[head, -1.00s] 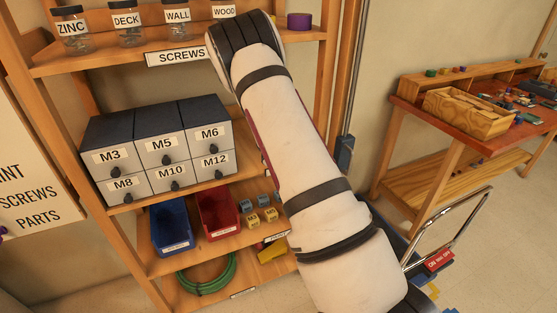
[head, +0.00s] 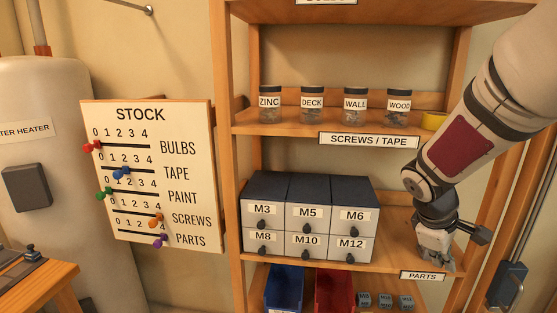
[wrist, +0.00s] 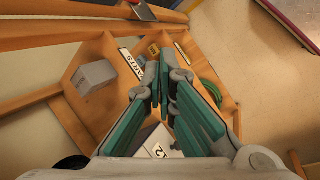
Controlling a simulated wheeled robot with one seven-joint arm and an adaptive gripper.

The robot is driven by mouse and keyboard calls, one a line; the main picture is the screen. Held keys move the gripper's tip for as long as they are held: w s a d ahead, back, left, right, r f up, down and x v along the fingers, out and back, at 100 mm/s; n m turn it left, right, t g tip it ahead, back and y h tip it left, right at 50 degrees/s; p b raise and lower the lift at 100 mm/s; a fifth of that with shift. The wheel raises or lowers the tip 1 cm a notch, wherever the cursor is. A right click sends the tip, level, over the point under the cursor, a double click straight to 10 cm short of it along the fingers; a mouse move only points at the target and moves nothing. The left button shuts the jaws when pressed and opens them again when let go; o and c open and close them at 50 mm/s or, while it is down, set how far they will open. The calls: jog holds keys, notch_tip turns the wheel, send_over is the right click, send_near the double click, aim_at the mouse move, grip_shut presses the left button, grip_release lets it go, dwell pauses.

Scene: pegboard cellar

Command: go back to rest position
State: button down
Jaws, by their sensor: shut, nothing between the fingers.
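My gripper (head: 436,250) is at the right side of the shelf unit in the head view, in front of the shelf labelled PARTS and right of the drawer cabinet (head: 308,218). My arm reaches down to it from the upper right. In the wrist view, my gripper (wrist: 163,65) shows two teal-padded fingers close together, with nothing held. Below them are shelf boards and a white label with black letters (wrist: 131,65). A grey block (wrist: 95,76) lies left of the fingers.
Blue (head: 285,288) and red (head: 333,290) bins are below. The STOCK board (head: 150,175) hangs left. In the wrist view, a green coil (wrist: 212,92) lies right of the fingers.

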jog(key=s+a+r+m+t+y, duration=0.1)
jog(key=s+a+r+m+y, duration=0.1)
jog(key=s+a+r, duration=0.3)
jog(key=s+a+r+m+t+y, duration=0.2)
jog(key=s+a+r+m+y, duration=0.1)
jog(key=s+a, duration=1)
notch_tip(320, 180, up, 2)
jog(key=shift+a+r+m, duration=0.15)
jog(key=shift+a+m, duration=0.7)
jog(key=shift+m, duration=0.05)
